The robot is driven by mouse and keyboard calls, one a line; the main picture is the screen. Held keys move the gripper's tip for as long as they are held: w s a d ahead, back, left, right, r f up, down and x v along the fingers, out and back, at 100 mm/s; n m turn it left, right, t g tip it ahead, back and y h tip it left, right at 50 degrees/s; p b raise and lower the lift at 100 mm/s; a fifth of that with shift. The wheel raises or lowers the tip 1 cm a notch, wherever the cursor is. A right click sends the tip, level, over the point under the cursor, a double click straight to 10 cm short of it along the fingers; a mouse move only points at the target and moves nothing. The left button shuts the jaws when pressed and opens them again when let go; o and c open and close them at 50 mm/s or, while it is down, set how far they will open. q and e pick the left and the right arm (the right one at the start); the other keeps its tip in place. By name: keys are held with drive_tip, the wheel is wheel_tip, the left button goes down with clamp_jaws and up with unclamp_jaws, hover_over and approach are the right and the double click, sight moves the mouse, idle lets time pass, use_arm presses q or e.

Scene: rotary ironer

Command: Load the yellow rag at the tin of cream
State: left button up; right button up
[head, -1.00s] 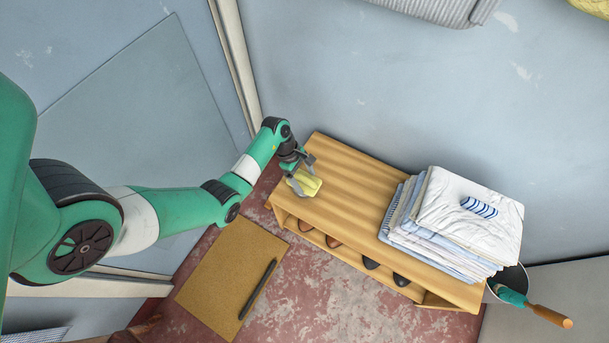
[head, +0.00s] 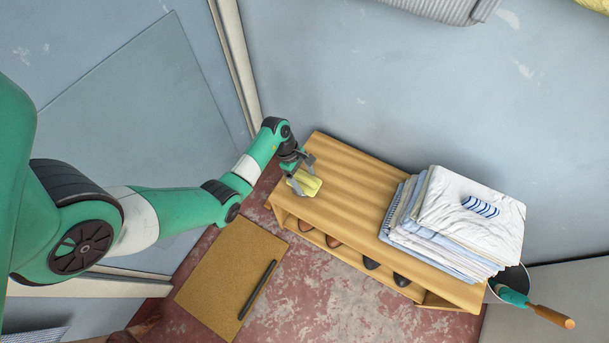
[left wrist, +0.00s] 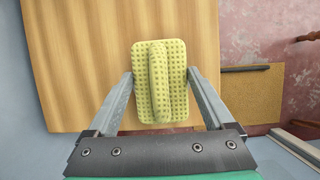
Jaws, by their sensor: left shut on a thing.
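The yellow rag (head: 309,185) is at the left end of the wooden bench top. In the left wrist view it is a dimpled yellow pad (left wrist: 174,90) with a raised fold along its middle. My left gripper (head: 301,178) is shut on the rag, with one finger on each side of it. I cannot tell whether the rag rests on the wood or hangs just above it. I see no tin of cream in either view. My right gripper is not in view.
A stack of folded cloths (head: 455,222) with a striped bundle on top covers the bench's (head: 350,180) right part. Shoes sit on its lower shelf. A brown mat (head: 225,270) with a dark bar lies on the floor. A pan (head: 512,279) stands right of the bench.

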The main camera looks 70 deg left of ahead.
sight(304, 178)
use_arm(q)
drive_tip(key=shift+f, duration=0.35)
drive_tip(key=shift+f, duration=0.1)
idle(1.6)
wheel_tip(304, 178, up, 7)
drive_tip(key=p, duration=0.8)
